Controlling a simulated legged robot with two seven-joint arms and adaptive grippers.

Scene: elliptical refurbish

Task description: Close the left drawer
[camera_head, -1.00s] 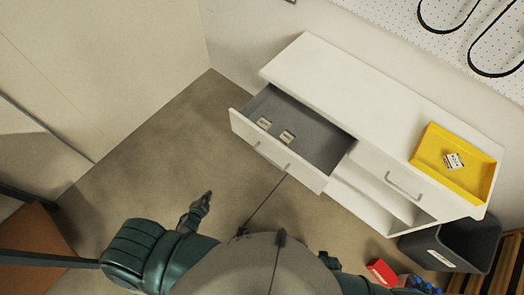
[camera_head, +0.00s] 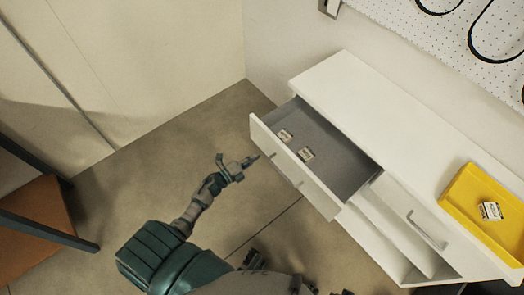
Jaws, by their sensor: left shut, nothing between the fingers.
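The left drawer (camera_head: 290,168) of the white cabinet (camera_head: 384,110) is pulled out. My left gripper (camera_head: 252,161) is shut and empty. Dark parts at the bottom edge may belong to my right arm, but no right gripper can be made out.
A yellow tray (camera_head: 483,235) with a small item stands on the cabinet top at the right. The right drawer (camera_head: 420,222) is shut above open shelves.

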